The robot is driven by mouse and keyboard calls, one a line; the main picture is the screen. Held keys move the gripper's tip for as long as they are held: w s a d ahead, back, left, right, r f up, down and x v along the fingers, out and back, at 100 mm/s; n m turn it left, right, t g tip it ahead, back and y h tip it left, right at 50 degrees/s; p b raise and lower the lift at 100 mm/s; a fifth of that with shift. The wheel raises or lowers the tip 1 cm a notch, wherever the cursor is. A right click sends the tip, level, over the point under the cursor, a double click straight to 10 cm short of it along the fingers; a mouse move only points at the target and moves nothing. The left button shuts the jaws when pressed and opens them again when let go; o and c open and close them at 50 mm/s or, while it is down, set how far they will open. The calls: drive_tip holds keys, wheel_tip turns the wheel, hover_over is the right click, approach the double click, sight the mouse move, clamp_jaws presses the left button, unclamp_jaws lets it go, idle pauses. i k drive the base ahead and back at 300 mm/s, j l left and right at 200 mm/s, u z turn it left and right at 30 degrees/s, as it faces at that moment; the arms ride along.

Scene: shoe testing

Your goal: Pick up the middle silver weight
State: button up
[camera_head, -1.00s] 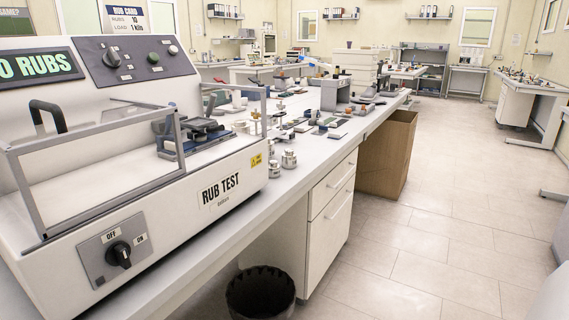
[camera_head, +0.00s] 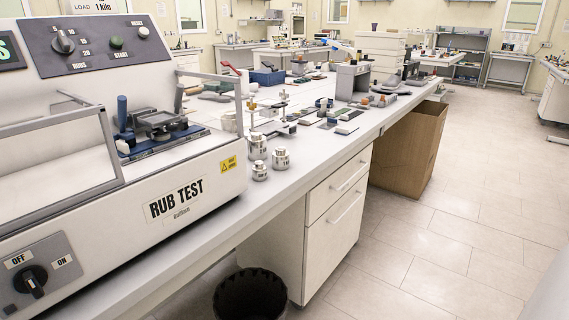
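Three silver weights with knobs on top stand close together on the white bench, just right of the rub test machine. One (camera_head: 257,147) is at the back left and looks the tallest. One (camera_head: 260,171) is in front and looks the smallest. One (camera_head: 281,159) is on the right and looks in between in size. They stand upright and apart from the machine. My gripper is not in this view.
The rub test machine (camera_head: 170,209) fills the left side. The bench (camera_head: 321,151) carries samples and a small metal stand (camera_head: 268,118) behind the weights. A black bin (camera_head: 250,298) and a cardboard box (camera_head: 408,150) stand at the bench front. The floor (camera_head: 450,240) to the right is clear.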

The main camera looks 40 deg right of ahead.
sight(280, 158)
drive_tip(key=i+l, duration=0.1)
drive_tip(key=l, duration=1.15)
drive_tip(key=i+l, duration=0.1)
drive_tip(key=l, duration=1.1)
